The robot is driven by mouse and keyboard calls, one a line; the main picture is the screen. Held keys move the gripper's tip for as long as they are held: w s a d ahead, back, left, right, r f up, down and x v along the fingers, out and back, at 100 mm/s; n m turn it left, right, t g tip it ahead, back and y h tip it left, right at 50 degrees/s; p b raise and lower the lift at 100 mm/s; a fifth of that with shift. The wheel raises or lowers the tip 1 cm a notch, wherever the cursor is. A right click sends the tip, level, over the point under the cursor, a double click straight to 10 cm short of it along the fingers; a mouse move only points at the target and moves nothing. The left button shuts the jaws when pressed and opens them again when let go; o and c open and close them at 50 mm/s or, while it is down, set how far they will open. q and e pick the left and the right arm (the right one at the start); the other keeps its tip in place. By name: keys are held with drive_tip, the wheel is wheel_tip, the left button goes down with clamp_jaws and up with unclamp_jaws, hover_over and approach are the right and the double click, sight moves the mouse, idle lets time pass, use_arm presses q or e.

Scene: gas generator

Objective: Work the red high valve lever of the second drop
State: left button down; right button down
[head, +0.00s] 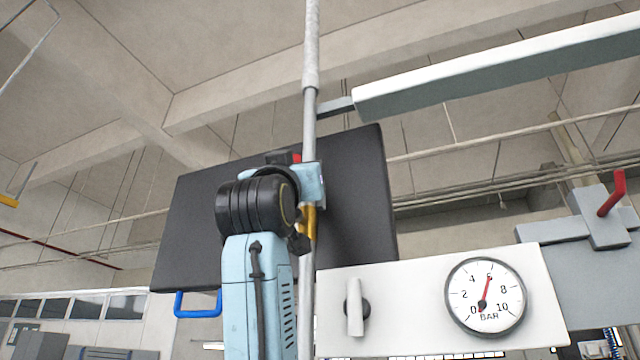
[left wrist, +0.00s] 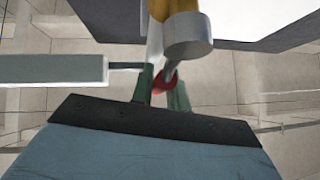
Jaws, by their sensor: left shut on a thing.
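A red lever (left wrist: 165,85) sits between the fingers of my left gripper (left wrist: 161,92) in the left wrist view, and the gripper is shut on it. Most of the lever is hidden by the fingers. In the head view only a small red part (head: 296,157) shows behind my left wrist, next to the vertical pipe (head: 310,120). The brass valve body (head: 309,222) shows on that pipe just below. In the left wrist view the yellow brass body (left wrist: 180,8) and a grey round end (left wrist: 187,36) are close to the fingers. My right gripper is in neither view.
A dark panel (head: 350,190) stands behind the pipe, with a blue handle (head: 198,304) below. A white gauge panel (head: 415,290) is right of my arm; its dial (head: 486,297) points near 5. A grey beam (head: 500,65) crosses upper right. Another red lever (head: 612,193) is far right.

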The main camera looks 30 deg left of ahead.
use_arm(q)
drive_tip(key=shift+a+n+y, duration=0.15)
drive_tip(key=shift+n+y, duration=0.15)
drive_tip(key=shift+y, duration=0.1)
drive_tip(key=c, duration=1.4)
unclamp_jaws()
drive_tip(key=shift+o, duration=0.2)
drive_tip(key=shift+s+d+f+b, duration=0.2)
drive_tip(key=shift+s+f+b, duration=0.15)
drive_tip(key=shift+f, duration=0.1)
drive_tip(key=b+v, duration=0.4)
drive_tip(key=v, duration=0.8)
drive_tip(key=shift+s+b, duration=0.25)
drive_tip(key=shift+b, duration=0.15)
